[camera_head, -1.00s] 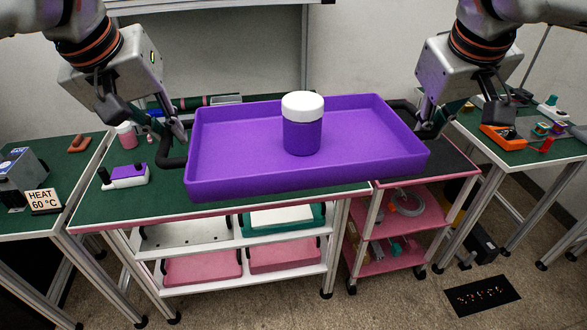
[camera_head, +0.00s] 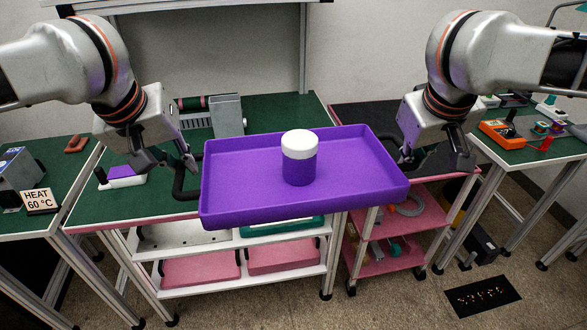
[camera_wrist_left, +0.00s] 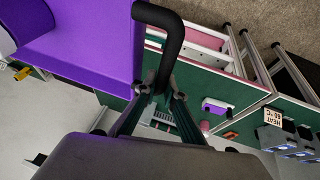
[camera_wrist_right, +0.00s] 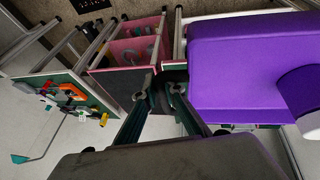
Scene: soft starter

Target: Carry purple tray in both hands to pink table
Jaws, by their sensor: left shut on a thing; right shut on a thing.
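The purple tray (camera_head: 245,180) hangs in the air over the front edge of the green-topped bench, roughly level. A white-lidded purple jar (camera_head: 299,165) stands upright in it; it shows partly in the right wrist view (camera_wrist_right: 303,90). My left gripper (camera_head: 188,165) is shut on the black handle at the tray's left end, seen in the left wrist view (camera_wrist_left: 168,35). My right gripper (camera_head: 408,160) is shut at the right end; its handle is mostly hidden. The bench (camera_head: 95,215) has a pink front edge. A dark-topped cart (camera_head: 352,112) with pink shelves stands to its right.
A grey metal fixture (camera_head: 228,115) stands at the bench's back, and a purple-and-white device (camera_head: 122,177) lies at its left. A side table on the right carries an orange meter (camera_head: 498,132). A side table on the left carries a HEAT 60 °C sign (camera_head: 40,200).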

